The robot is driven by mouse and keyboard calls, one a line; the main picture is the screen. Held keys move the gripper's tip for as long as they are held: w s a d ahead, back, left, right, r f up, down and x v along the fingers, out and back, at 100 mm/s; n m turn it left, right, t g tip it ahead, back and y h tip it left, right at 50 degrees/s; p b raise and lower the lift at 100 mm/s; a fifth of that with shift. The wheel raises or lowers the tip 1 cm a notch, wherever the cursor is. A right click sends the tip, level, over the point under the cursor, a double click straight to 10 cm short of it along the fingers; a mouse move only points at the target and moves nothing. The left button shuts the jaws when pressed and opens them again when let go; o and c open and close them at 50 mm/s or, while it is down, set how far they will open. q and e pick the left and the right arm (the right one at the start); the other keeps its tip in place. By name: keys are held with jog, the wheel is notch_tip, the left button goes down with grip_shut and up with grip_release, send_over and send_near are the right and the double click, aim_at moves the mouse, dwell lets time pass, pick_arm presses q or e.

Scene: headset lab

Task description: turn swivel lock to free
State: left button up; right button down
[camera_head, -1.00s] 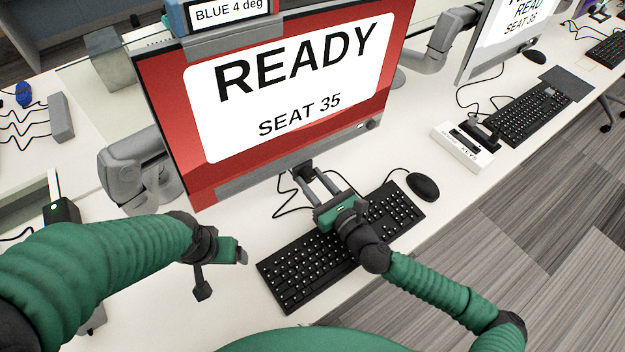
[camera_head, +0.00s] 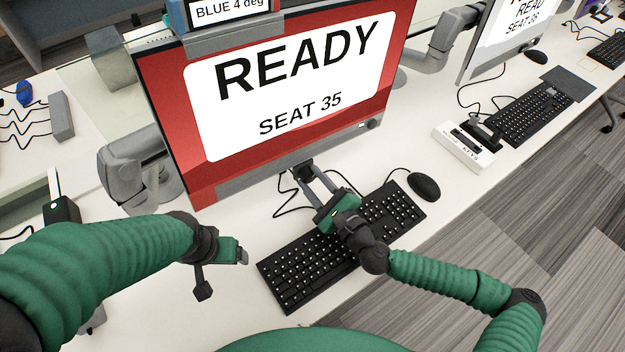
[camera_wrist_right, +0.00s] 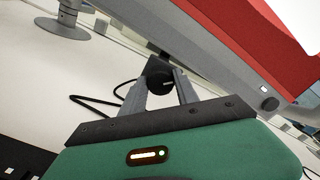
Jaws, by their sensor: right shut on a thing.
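The swivel lock appears to be a small black round knob (camera_wrist_right: 159,80) just under the lower edge of the red-screened monitor (camera_head: 165,100). It also shows in the head view (camera_head: 302,169), partly covered by my fingers. My right gripper (camera_head: 309,178) reaches over the keyboard, its two grey fingers shut on the knob from either side. In the right wrist view the fingers (camera_wrist_right: 158,88) stand at the knob's two sides; their tips are partly hidden. My left gripper (camera_head: 243,257) hangs left of the keyboard, away from the knob; its finger opening is not clear.
A black keyboard (camera_head: 290,275) lies under my right arm, with a mouse (camera_head: 423,186) to its right. A black cable (camera_head: 286,200) loops beside the knob. A white key holder (camera_head: 462,152) and a second monitor (camera_head: 505,40) stand farther right. The desk's front edge drops to carpet.

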jog(key=n, duration=0.4)
jog(key=shift+s+a+f+n, duration=0.1)
jog(key=shift+f+n, duration=0.15)
jog(key=shift+n, duration=0.05)
pick_arm(q)
jog(key=shift+r+p, duration=0.3)
pick_arm(e)
jog(key=shift+f+n, duration=0.1)
jog(key=shift+n, duration=2.5)
jog(key=shift+s, duration=0.1)
jog(key=c, duration=1.2)
grip_release()
jog(key=shift+o, duration=1.3)
